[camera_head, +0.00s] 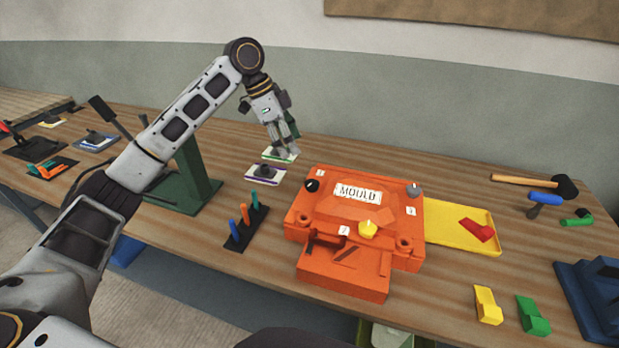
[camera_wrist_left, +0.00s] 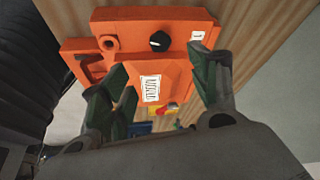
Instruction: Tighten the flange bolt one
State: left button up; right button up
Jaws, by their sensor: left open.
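The orange mould (camera_head: 300,222) sits on the table, with a white MOULD label on top. Three bolt knobs stand on it: a black one (camera_head: 312,185) at the back left, a grey one (camera_head: 414,190) at the back right and a yellow one (camera_head: 368,229) at the front. Small white number tags lie near them, too small to read surely. My left gripper (camera_head: 286,152) is open and empty, behind and left of the mould, above the table. In the left wrist view the mould and the black knob (camera_wrist_left: 159,41) show beyond its spread green fingers (camera_wrist_left: 160,68). My right gripper is not visible.
A yellow tray (camera_head: 450,236) with a red piece (camera_head: 478,230) adjoins the mould's right side. A rack of coloured pegs (camera_head: 238,240) and a dark green stand (camera_head: 187,190) are left of it. A mallet (camera_head: 525,181) lies back right; yellow (camera_head: 488,306) and green blocks (camera_head: 532,316) lie front right.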

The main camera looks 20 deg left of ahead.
aim_at(311, 182)
pick_arm(q)
jog(key=shift+f, duration=0.1)
jog(key=b+x, duration=0.1)
jog(key=x, duration=1.1)
jog(key=shift+x, duration=0.85)
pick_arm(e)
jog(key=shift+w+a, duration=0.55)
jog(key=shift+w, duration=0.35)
pick_arm(q)
jog(key=c, duration=1)
